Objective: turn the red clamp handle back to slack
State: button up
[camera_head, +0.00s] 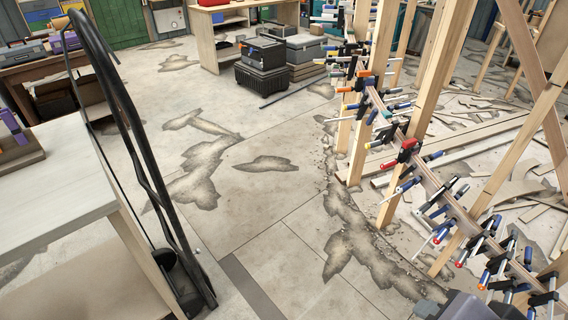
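A curved wooden stringer (432,183) runs from the upper middle to the lower right, with several clamps along it. One clamp with a red body (407,147) stands out near the middle of the row, and a red tip shows just left of it. Other clamps have blue, white, orange and black parts, so I cannot be sure which part is the red handle or how tight it is. My gripper is not in view. A dark grey shape at the bottom right edge may be part of my arm.
Upright wooden posts (417,75) stand along the stringer, with loose boards on the floor behind. A workbench (52,180) and black curved rails (125,115) stand at left. Dark cases (262,55) sit at the back. The stained concrete floor (265,205) between is clear.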

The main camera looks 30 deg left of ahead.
aim_at(388, 164)
jog(key=u, duration=0.3)
jog(key=i+j+u, duration=0.2)
jog(key=i, duration=0.5)
jog(key=i+l+u, duration=0.2)
jog(key=i, duration=0.45)
jog(key=i+l+u, duration=0.2)
jog(key=i, duration=0.5)
jog(key=j, duration=0.1)
